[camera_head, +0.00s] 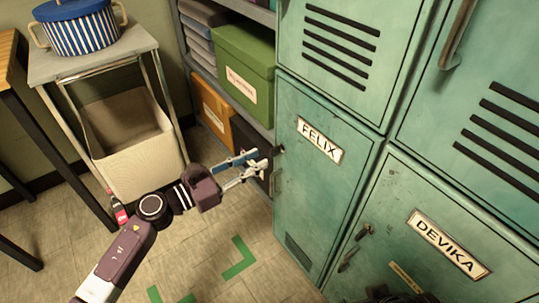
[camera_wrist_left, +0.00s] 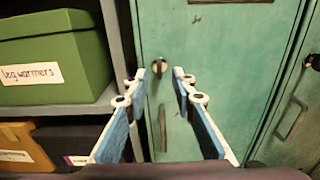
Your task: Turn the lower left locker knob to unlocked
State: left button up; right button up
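The lower left locker (camera_head: 318,190) is a teal door with a FELIX label (camera_head: 319,139). Its small knob (camera_head: 280,150) is at the door's left edge; it also shows in the left wrist view (camera_wrist_left: 160,66), just beyond and between the fingertips. The knob's exact turn is too small to tell. A vertical handle (camera_wrist_left: 162,128) is below it. My left gripper (camera_head: 264,162) is open and empty, its blue-padded fingers pointing at the knob from the left, seemingly a little short of it. My right gripper's fingers are not in view.
The DEVIKA locker (camera_head: 430,205) is to the right, with its own knob (camera_head: 367,229). A shelf with a green box (camera_head: 243,62) and an orange box (camera_head: 213,110) stands left of the lockers. A side table (camera_head: 88,61) is farther left. Floor below my left arm is mostly clear.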

aim_at(280, 146)
pick_arm(q)
jog(key=x, duration=0.5)
jog(key=shift+w+d, duration=0.15)
jog(key=shift+w, duration=0.05)
grip_shut()
